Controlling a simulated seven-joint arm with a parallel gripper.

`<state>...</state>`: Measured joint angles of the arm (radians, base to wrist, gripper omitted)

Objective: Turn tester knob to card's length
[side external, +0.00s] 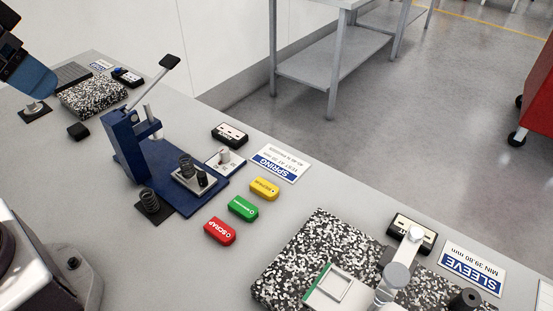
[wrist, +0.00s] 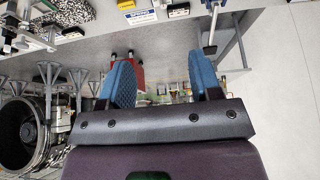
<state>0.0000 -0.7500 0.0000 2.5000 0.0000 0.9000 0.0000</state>
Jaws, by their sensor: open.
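The tester is a blue press (side external: 125,150) with a raised lever, left of centre in the side view. A small pale plate with an upright knob (side external: 225,155) stands at its right side. The SPRING card (side external: 280,163) lies just right of that plate. Its text is upside down, and the length in the small print is too small to read surely. One coil spring (side external: 186,165) stands on the press's plate. Another spring (side external: 150,200) stands on a dark pad. My gripper (side external: 38,82) is at the upper left, well away from the knob. Its blue fingers stand apart in the wrist view (wrist: 160,80), with nothing between them.
Red (side external: 220,231), green (side external: 243,208) and yellow (side external: 265,189) blocks lie in front of the press. A black display box (side external: 230,134) sits behind the knob. A speckled slab (side external: 300,255) and SLEEVE card (side external: 472,268) are at the lower right.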

